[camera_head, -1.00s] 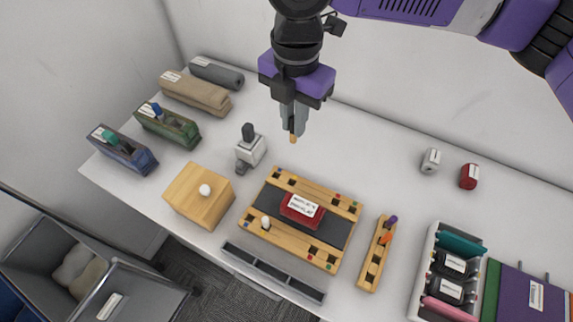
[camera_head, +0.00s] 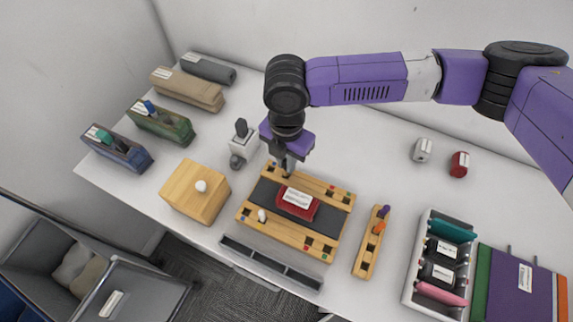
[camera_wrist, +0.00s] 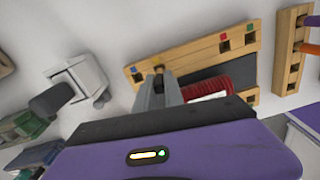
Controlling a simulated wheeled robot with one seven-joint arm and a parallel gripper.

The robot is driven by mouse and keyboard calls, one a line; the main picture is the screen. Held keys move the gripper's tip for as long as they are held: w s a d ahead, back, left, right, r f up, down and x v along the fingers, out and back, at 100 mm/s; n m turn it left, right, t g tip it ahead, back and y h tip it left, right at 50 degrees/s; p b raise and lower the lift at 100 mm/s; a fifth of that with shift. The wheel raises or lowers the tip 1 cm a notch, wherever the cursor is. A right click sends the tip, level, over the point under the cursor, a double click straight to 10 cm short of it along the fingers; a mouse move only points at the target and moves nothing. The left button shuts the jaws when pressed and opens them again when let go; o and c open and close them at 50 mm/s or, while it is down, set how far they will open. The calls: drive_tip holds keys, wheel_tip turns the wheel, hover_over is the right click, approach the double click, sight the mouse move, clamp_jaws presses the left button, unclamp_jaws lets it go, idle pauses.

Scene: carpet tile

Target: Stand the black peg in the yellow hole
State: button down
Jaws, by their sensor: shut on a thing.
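My gripper (camera_head: 285,171) points down at the left part of the rear wooden rail of the peg board (camera_head: 318,188). It is shut on a dark, slim piece that looks like the black peg. The fingers hide most of that peg, and only a dark bit shows by the fingertips in the wrist view (camera_wrist: 158,71). I cannot tell whether its lower end is inside a hole. Blue, red and green marks show on the rail in the wrist view. I cannot make out a yellow mark; the gripper covers part of the rail.
A red labelled block (camera_head: 298,203) sits mid-board, and a white peg (camera_head: 262,215) stands in the front rail. A wooden rack (camera_head: 366,257) with purple and orange pegs is at right. A wooden box (camera_head: 195,190) and grey device (camera_head: 242,146) stand at left.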

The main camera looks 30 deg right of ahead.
drive_tip(key=shift+f, duration=1.3)
drive_tip(key=shift+f, duration=0.1)
drive_tip(key=c, duration=1.4)
unclamp_jaws()
drive_tip(key=shift+c, duration=0.2)
wheel_tip(320, 180, up, 12)
drive_tip(key=shift+r+b, duration=0.15)
drive_tip(key=shift+b, duration=0.55)
